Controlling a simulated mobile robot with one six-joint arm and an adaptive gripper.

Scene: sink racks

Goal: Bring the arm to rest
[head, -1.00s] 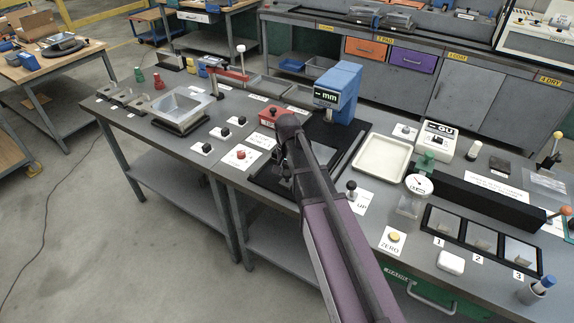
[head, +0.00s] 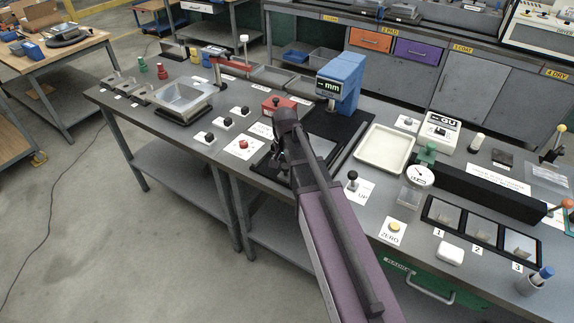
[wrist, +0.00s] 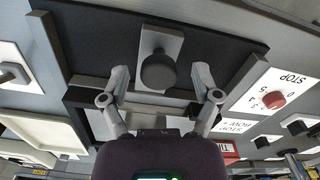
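My arm reaches forward from the bottom of the head view, and my gripper (head: 283,158) hangs above the black base plate of the blue "mm" gauge (head: 341,82). The arm link hides part of the gripper there. In the wrist view my gripper (wrist: 160,78) has its two grey fingers spread apart with nothing held. A black round knob (wrist: 158,72) on a light metal plate (wrist: 165,42) shows between and beyond the fingers. I cannot tell how far above it they are.
A white tray (head: 384,149) and a yellow ZERO button (head: 393,225) are on the right. Three framed compartments (head: 480,233) lie at the right front.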

